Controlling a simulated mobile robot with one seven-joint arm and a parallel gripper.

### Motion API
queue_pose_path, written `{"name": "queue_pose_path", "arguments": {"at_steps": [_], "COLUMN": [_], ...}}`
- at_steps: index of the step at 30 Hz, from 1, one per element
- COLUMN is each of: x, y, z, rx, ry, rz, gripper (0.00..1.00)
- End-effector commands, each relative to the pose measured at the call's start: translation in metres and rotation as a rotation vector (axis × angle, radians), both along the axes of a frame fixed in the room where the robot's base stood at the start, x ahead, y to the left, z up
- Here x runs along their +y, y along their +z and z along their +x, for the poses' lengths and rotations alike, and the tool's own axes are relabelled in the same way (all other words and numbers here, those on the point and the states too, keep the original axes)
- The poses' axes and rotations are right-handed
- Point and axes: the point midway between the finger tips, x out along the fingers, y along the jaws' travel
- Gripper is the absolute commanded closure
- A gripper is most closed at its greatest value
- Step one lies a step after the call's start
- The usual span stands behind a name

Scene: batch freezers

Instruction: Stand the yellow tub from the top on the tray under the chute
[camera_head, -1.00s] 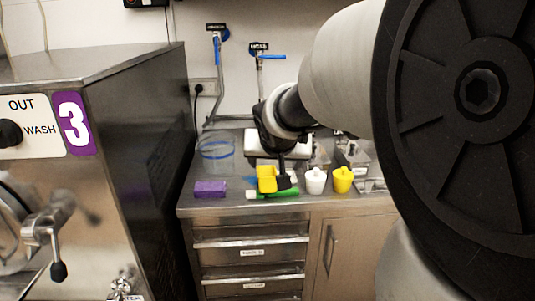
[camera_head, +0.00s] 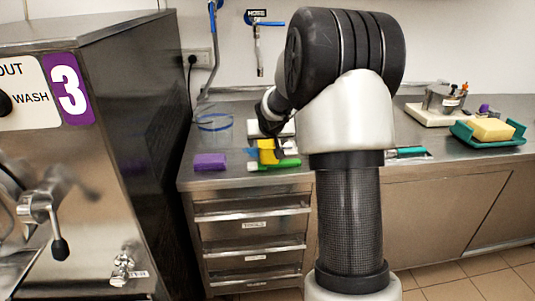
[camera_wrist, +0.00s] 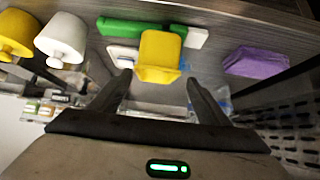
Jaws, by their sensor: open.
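The yellow tub (camera_head: 267,152) is upright on the steel counter top, beside a green item. In the wrist view the tub (camera_wrist: 160,55) lies just ahead of my fingertips, in line with the gap between them. My gripper (camera_wrist: 158,79) is open and empty; I cannot tell whether a finger touches the tub. In the head view my gripper is small and partly hidden behind my arm. The machine marked 3 (camera_head: 120,100) stands at left. I cannot make out a tray under a chute.
A purple block (camera_head: 210,161) and a green-handled item (camera_head: 272,164) lie close to the tub. A white pot (camera_wrist: 62,38) and a yellow pot (camera_wrist: 15,33) stand nearby. A blue-rimmed clear container (camera_head: 214,124) is behind. A green tray (camera_head: 490,141) with a yellow sponge is at right.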

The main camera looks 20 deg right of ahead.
Motion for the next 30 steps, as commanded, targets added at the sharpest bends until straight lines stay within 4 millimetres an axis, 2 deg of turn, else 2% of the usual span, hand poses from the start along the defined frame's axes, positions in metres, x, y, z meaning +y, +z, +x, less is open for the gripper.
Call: {"name": "queue_pose_path", "arguments": {"at_steps": [7, 14, 24, 30], "x": [-0.007, -0.018, -0.02, -0.02], "y": [-0.013, -0.036, -0.041, -0.04], "z": [0.012, 0.035, 0.04, 0.04], "rx": [0.001, 0.002, 0.0, 0.0], "ry": [-0.003, 0.0, -0.001, -0.001], "rz": [0.002, 0.001, 0.001, 0.001], "gripper": [0.3, 0.3, 0.3, 0.63]}}
